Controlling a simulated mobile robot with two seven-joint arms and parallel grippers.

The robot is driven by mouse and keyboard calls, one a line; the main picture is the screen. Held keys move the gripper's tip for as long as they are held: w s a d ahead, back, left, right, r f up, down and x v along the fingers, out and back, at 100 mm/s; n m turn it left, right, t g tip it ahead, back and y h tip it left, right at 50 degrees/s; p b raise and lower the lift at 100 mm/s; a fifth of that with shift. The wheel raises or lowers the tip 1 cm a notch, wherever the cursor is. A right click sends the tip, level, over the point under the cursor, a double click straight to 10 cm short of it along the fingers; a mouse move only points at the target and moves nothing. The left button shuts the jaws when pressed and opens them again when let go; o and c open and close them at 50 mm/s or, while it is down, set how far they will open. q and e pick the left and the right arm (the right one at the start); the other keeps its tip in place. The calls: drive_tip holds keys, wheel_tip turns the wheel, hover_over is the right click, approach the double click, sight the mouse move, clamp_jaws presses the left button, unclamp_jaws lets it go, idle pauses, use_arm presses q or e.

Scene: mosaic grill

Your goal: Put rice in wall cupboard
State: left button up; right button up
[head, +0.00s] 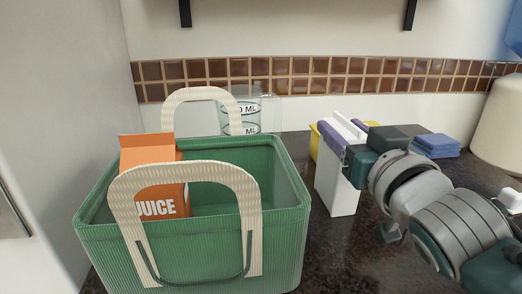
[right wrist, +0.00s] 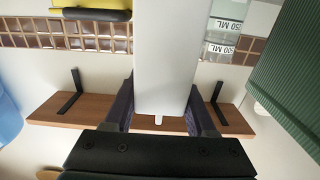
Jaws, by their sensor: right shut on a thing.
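A plain white box (head: 338,187), which I take to be the rice, stands upright on or just above the dark counter, right of the green basket; I cannot tell whether its base touches. My right gripper (head: 346,134) is shut on its upper part, with purple pads on either side. In the right wrist view the box (right wrist: 165,55) sits between the fingers (right wrist: 164,112); no label shows. A wooden wall shelf (right wrist: 58,112) with black brackets shows there, upside down. No cupboard can be clearly made out. My left gripper is not in view.
The green basket (head: 290,215) with cream handles holds an orange juice carton (head: 152,190). Clear measuring cups (head: 241,112) stand behind it. A yellow thing (head: 315,142) is behind the box. Blue folded cloths (head: 436,145) and a cream rounded object (head: 500,125) are at right. Shelf brackets (head: 185,12) hang above.

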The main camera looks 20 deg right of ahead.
clamp_jaws()
drive_tip(key=shift+r, duration=0.15)
idle(0.4)
